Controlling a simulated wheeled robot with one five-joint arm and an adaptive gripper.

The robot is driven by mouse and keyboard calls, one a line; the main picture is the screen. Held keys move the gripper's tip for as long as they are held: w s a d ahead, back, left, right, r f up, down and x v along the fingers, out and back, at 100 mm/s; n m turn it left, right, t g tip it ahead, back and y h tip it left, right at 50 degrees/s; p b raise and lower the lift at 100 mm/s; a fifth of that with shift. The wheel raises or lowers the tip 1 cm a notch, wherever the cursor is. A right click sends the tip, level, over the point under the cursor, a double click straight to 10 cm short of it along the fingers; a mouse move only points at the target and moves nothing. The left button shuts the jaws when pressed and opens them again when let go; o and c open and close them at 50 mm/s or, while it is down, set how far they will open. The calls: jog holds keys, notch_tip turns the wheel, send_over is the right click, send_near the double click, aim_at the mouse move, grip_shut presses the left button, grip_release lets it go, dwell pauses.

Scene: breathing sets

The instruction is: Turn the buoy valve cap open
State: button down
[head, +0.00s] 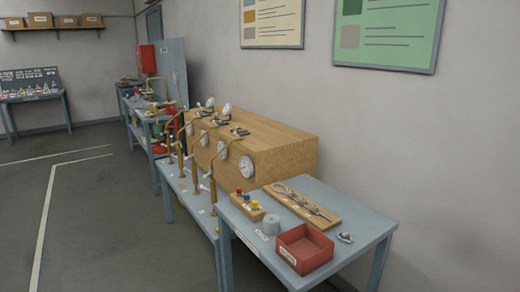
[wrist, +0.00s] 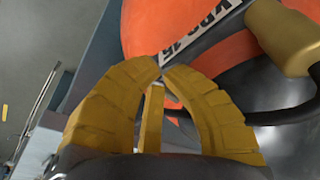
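In the wrist view an orange rounded body (wrist: 185,25), which looks like the buoy, fills the top, with a pale strip of dark lettering (wrist: 208,22) across it. A dull yellow cylindrical fitting (wrist: 285,35) sits at the upper right; I cannot tell whether it is the valve cap. My gripper (wrist: 160,68) has yellow ribbed fingers that arch together, their tips meeting or nearly so in front of the orange body. No held object shows between them. Whether the tips touch the orange body is unclear. My gripper is not in the head view.
A black hose (wrist: 285,115) curves right of my fingers. In the head view, a near table (head: 355,215) bears a red tray (head: 306,232) and a wooden board (head: 325,222). A wooden cabinet with gauges (head: 285,155) stands behind. Open floor (head: 120,220) lies left.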

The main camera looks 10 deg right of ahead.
jog(key=shift+a, duration=0.3)
jog(key=d+p+v, duration=0.1)
jog(key=p+v, duration=0.3)
jog(key=v, duration=0.1)
jog(key=shift+d+r, duration=0.2)
jog(key=shift+r, duration=0.35)
jog(key=shift+s, duration=0.1)
jog(key=a+f+n+y, duration=0.1)
jog(key=a+f+y, duration=0.25)
jog(key=a, duration=0.95)
jog(key=w+a+r+n+t, duration=0.1)
jog(key=w+a+r+n, duration=0.4)
jog(key=a, duration=0.7)
jog(key=w+a+r+n+t, duration=0.1)
jog(key=w+a+r+n, duration=0.4)
jog(key=a, duration=0.6)
jog(key=w+a+r+n+t, duration=0.1)
jog(key=w+a+r+n, duration=0.5)
jog(key=a, duration=0.6)
jog(key=w+n+h, duration=0.1)
jog(key=w+n, duration=0.1)
jog(key=shift+w+a+n+t, duration=0.25)
jog(key=shift+a+n+t, duration=0.05)
